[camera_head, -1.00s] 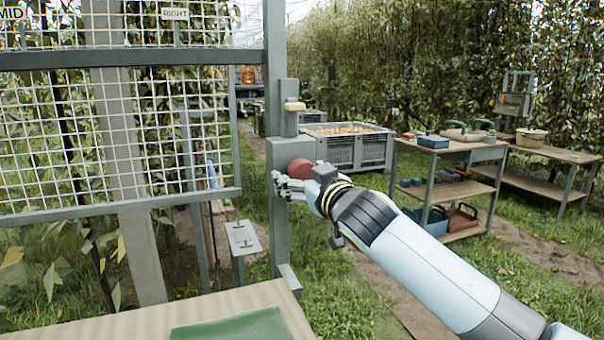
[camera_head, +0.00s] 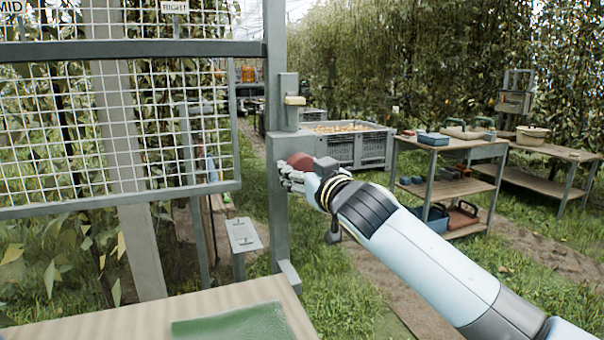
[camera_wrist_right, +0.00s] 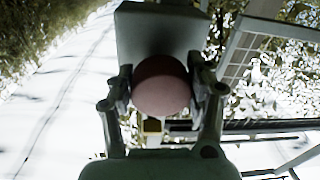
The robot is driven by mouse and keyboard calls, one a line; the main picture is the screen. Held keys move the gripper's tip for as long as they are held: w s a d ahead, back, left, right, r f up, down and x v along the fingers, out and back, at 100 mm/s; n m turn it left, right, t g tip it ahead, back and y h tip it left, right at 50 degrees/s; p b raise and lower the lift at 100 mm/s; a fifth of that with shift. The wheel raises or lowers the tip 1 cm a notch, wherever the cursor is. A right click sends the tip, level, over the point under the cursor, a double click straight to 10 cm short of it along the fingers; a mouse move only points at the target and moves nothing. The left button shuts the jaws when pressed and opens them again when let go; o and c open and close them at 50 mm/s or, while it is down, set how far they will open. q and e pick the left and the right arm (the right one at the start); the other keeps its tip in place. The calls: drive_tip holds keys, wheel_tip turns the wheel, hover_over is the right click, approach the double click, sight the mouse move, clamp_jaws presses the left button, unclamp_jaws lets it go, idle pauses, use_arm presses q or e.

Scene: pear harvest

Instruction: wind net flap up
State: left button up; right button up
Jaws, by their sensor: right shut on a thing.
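The net flap (camera_head: 130,202) is a white wire mesh in a grey frame at the left of the head view. Its lower bar hangs above the wooden table. A grey post (camera_head: 279,215) stands at its right edge and carries a grey box with a red-brown round knob (camera_head: 299,161). My right gripper (camera_head: 291,177) is shut on the knob. In the right wrist view the knob (camera_wrist_right: 162,86) sits between both fingers, in front of the grey box (camera_wrist_right: 158,30). My left gripper is not in view.
A wooden table (camera_head: 120,322) with a green cloth (camera_head: 235,322) is at the front left. A grey crate of fruit (camera_head: 375,148) and a shelf table (camera_head: 450,147) stand behind. Grass between them is open.

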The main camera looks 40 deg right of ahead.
drive_tip(key=o, duration=1.2)
drive_tip(key=s, duration=0.4)
drive_tip(key=s+a, duration=0.1)
drive_tip(key=s, duration=0.3)
drive_tip(key=s+a, duration=0.1)
drive_tip(key=s, duration=0.3)
drive_tip(key=shift+f, duration=0.1)
